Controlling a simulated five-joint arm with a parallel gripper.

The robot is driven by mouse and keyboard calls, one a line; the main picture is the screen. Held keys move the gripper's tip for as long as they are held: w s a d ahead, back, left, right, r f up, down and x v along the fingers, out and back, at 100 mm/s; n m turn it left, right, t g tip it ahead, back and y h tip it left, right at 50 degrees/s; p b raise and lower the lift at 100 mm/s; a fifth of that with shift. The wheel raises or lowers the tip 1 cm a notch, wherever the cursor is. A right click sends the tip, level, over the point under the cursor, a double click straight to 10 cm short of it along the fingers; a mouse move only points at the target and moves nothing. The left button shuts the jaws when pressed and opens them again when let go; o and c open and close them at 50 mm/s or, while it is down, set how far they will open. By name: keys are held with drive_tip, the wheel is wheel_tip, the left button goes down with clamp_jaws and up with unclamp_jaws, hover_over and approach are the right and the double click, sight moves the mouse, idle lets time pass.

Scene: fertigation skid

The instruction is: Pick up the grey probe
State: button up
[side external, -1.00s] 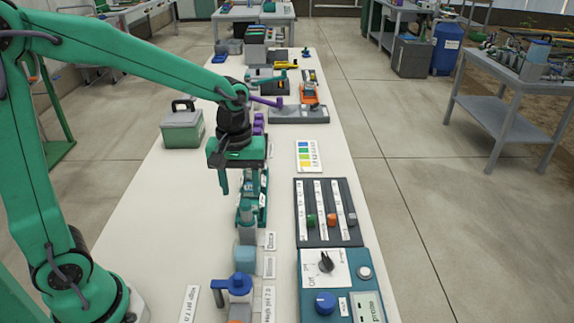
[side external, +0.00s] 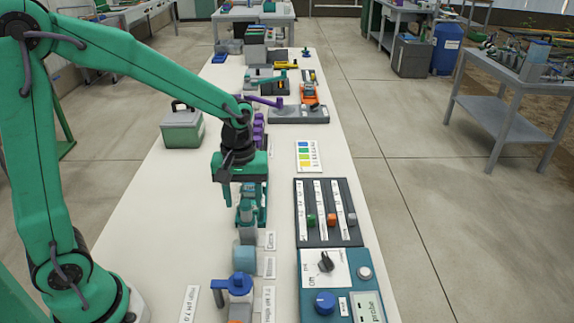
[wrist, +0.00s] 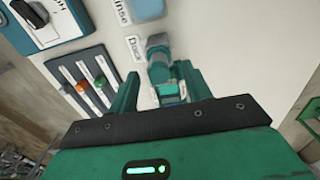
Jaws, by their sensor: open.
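The grey probe (side external: 247,212) stands at its place beside the Dock label (side external: 270,241) on the white bench. In the wrist view my gripper (wrist: 158,78) is open, with one finger on each side of the probe. Contact between fingers and probe cannot be told. The probe's lower part is partly hidden.
A pale blue block-like cup (side external: 245,258) and a blue-topped fitting (side external: 238,285) stand nearer the camera. A slider panel (side external: 328,212) and a teal knob box (side external: 340,285) lie to the right. A green-grey case (side external: 182,130) stands left. The bench's left part is clear.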

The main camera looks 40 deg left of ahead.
sight(245, 203)
drive_tip(key=shift+w+f, duration=0.2)
drive_tip(key=shift+f, duration=2)
drive_tip(key=c, duration=0.9)
drive_tip(key=shift+r, duration=0.1)
wheel_tip(245, 203, up, 10)
drive_tip(key=shift+f, duration=0.1)
drive_tip(key=s+d, duration=0.3)
drive_tip(key=s+d+f, duration=0.1)
drive_tip(key=s+d, duration=0.1)
drive_tip(key=shift+s+d, duration=0.35)
